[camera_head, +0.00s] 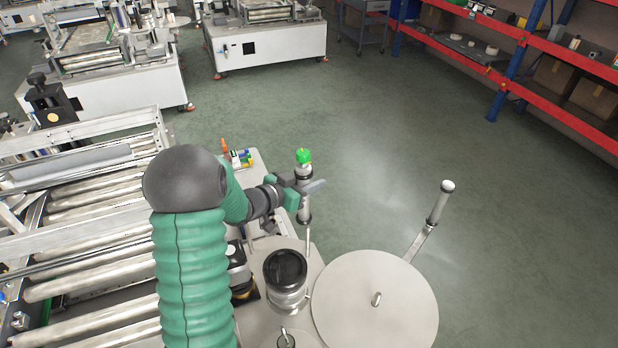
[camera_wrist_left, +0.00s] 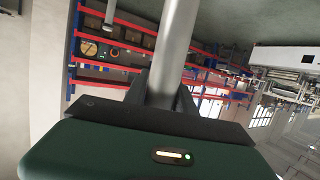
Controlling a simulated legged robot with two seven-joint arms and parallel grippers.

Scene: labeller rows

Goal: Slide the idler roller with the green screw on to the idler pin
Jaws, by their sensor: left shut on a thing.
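My left gripper (camera_head: 300,190) is shut on the idler roller (camera_head: 304,208), a silver cylinder with dark bands, held roughly upright. The green screw (camera_head: 304,156) is at its top end. In the left wrist view the roller (camera_wrist_left: 175,45) runs up from between the dark fingers (camera_wrist_left: 163,92). A thin upright pin (camera_head: 308,241) shows directly below the roller, above the machine's plate. I cannot tell whether the roller's lower end is around the pin or only above it. My right gripper is out of view.
A large round disc (camera_head: 375,305) lies to the right, with an arm carrying another upright roller (camera_head: 440,203). A black-topped cylinder (camera_head: 286,270) stands close by. Small coloured items (camera_head: 240,157) lie on the plate behind my gripper. Open floor (camera_head: 400,150) lies beyond.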

